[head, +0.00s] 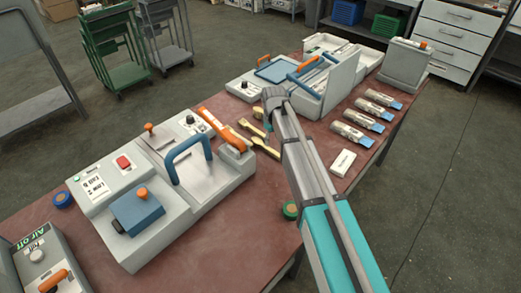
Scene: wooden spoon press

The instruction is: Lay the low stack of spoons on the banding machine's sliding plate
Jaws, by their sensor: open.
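Light wooden spoons (250,127) lie on the red-brown table in several small groups, between two grey-white machines. One group (264,149) lies nearest me, below the gripper. Which group is the low stack is too small to tell. My gripper (268,130) is open and points down over the spoons, beside them in the picture; its fingers are small and partly hidden by my wrist. The left machine (165,190) has a bare metal plate (200,175) under a blue handle. No label shows which is the banding machine.
Several wrapped bundles (367,122) lie in a row at the right, near a white box (343,162). A green tape roll (290,210) lies at the front edge. An orange lever (222,128) rises from the left machine, close to the spoons. A control box (42,258) stands front left.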

